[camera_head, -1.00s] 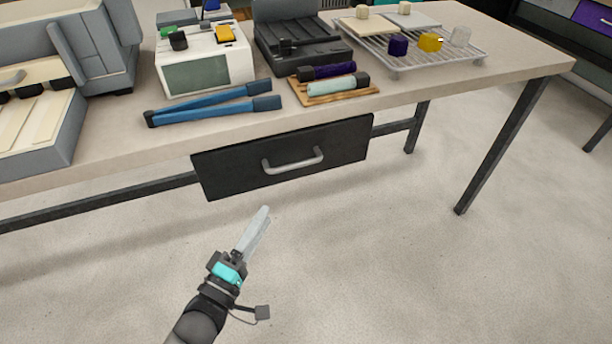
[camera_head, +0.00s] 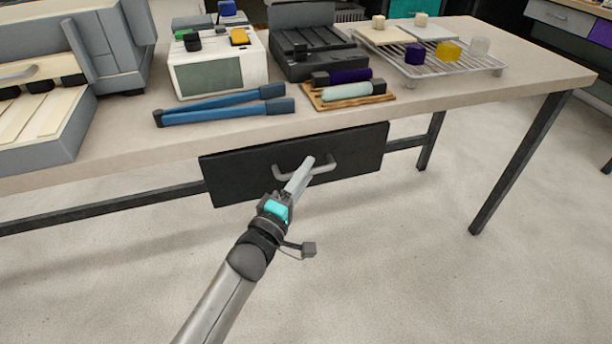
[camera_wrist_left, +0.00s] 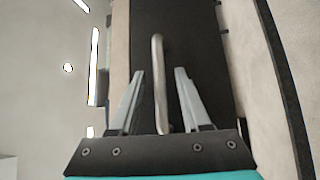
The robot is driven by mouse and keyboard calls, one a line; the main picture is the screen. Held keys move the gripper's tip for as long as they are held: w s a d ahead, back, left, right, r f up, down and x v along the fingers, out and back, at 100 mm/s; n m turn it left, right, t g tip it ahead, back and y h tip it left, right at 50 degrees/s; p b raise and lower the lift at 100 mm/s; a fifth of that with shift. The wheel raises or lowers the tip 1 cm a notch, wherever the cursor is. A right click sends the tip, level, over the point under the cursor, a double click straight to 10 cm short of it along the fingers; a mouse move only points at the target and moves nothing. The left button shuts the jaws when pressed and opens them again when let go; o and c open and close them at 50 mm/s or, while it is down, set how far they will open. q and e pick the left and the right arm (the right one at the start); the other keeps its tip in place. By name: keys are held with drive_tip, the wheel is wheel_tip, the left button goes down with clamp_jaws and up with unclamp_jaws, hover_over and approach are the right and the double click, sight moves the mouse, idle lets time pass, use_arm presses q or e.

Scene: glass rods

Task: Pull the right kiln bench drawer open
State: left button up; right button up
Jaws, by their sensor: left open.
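The black drawer (camera_head: 355,151) hangs under the bench top and looks shut. Its grey bar handle (camera_head: 325,172) runs across the middle of its front, partly hidden behind my left gripper (camera_head: 307,163). My left gripper is in front of the drawer with its fingertips at the handle. In the left wrist view the drawer front (camera_wrist_left: 180,30) is dark and the handle (camera_wrist_left: 158,80) runs between the two open fingers of the gripper (camera_wrist_left: 158,75). The handle is nearer the left finger, and I see a gap to the right finger. My right gripper is not in view.
The bench top (camera_head: 440,98) holds blue tongs (camera_head: 225,105), a white box with a screen (camera_head: 215,75), dark and pale rods on a wooden rest (camera_head: 345,90), and a wire rack (camera_head: 470,68) with coloured cubes. A bench leg (camera_head: 520,160) stands at right. The floor in front is clear.

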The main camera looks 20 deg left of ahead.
use_arm(q)
drive_tip(key=shift+w+r, duration=0.1)
drive_tip(key=shift+w, duration=0.35)
clamp_jaws()
idle(1.2)
